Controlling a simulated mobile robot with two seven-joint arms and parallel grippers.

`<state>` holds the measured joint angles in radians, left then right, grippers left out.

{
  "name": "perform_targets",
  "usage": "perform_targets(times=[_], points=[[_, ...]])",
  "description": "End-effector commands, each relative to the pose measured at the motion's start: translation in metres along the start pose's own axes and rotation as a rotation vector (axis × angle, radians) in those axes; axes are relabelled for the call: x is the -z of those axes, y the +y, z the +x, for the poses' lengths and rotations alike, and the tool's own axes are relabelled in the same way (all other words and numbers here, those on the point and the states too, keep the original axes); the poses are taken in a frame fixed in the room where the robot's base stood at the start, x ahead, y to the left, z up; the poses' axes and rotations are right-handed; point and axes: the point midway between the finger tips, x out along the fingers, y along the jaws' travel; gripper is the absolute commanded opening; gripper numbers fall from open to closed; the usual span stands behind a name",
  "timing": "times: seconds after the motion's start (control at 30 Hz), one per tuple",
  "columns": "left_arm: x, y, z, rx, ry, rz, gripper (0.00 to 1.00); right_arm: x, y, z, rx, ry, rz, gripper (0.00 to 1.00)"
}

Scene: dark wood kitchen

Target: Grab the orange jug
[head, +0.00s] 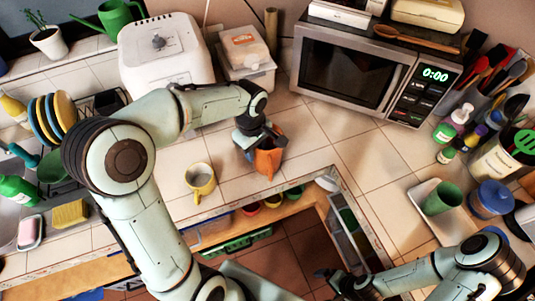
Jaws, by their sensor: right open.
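The orange jug (268,163) stands on the tiled counter near its front edge, right of the yellow mug. My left gripper (259,141) reaches down over the jug from above, with its dark fingers at the jug's upper part and partly covering it. The jaws are too small and overlapped to tell whether they are closed on the jug. My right gripper (331,279) is low in the view, in front of the counter, open and away from the jug.
A yellow mug (200,178) stands close left of the jug. A microwave (345,68) and a white appliance (165,55) stand behind. A green cup (441,199) is on a tray at right. Counter tiles right of the jug are clear.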

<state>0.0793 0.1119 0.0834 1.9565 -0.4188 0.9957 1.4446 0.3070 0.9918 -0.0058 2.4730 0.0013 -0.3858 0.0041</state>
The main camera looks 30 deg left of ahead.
Motion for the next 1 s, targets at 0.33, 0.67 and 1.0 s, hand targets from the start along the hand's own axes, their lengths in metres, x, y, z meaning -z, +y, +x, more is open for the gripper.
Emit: perform_targets(times=[0.33,0.67,1.0], points=[[0.000,-0.001,0.004,0.001,0.000,0.000,0.09,-0.001,0.000,0.001,0.000,-0.001,0.000,1.00],[0.000,0.000,0.003,0.000,0.000,0.000,0.00,-0.001,0.000,0.001,0.000,-0.001,0.000,1.00],[0.000,0.002,-0.020,-0.005,0.003,0.001,0.00,0.002,-0.001,-0.002,0.001,0.002,-0.001,1.00]])
